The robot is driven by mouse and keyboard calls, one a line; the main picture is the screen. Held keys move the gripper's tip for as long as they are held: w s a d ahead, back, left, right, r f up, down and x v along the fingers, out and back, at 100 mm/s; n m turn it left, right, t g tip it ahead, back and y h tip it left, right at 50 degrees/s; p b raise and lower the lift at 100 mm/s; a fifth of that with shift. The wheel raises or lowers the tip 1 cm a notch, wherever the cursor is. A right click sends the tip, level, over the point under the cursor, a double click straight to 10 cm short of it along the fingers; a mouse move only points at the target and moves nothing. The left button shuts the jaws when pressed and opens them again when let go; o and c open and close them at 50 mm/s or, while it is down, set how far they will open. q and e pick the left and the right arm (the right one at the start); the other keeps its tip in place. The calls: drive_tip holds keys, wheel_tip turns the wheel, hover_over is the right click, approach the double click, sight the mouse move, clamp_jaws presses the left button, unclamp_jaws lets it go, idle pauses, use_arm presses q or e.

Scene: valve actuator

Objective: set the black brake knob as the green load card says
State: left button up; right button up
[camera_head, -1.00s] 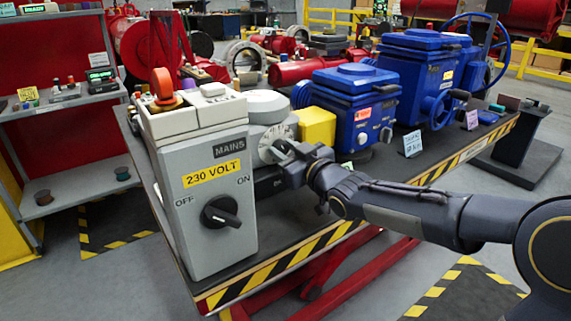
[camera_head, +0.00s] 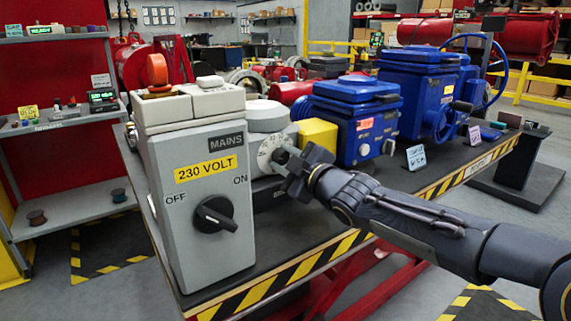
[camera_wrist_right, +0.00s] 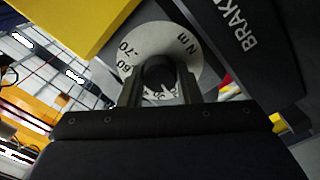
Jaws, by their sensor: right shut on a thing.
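The brake's round pale dial (camera_head: 266,155) sits on the grey unit beside the mains box. Its scale with "60", "70" and "N m" shows in the right wrist view (camera_wrist_right: 186,45). My right gripper (camera_head: 296,166) is at the dial's face. In the right wrist view its two fingers (camera_wrist_right: 159,85) are closed on the black brake knob (camera_wrist_right: 158,72) at the dial's centre. The knob's pointer is hidden, so its setting cannot be read. I cannot pick out the green load card with certainty. My left gripper is not in view.
The mains box (camera_head: 198,190) with its black switch (camera_head: 215,215) stands close left of my right gripper. A yellow block (camera_head: 318,134) and blue actuators (camera_head: 354,120) stand to the right. The striped bench edge (camera_head: 270,278) runs below my arm.

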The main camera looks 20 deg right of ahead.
drive_tip(key=shift+n, duration=0.3)
drive_tip(key=o, duration=1)
drive_tip(key=p+v, duration=0.2)
drive_tip(key=v, duration=0.5)
drive_tip(key=shift+s+d, duration=0.1)
drive_tip(key=shift+s, duration=0.3)
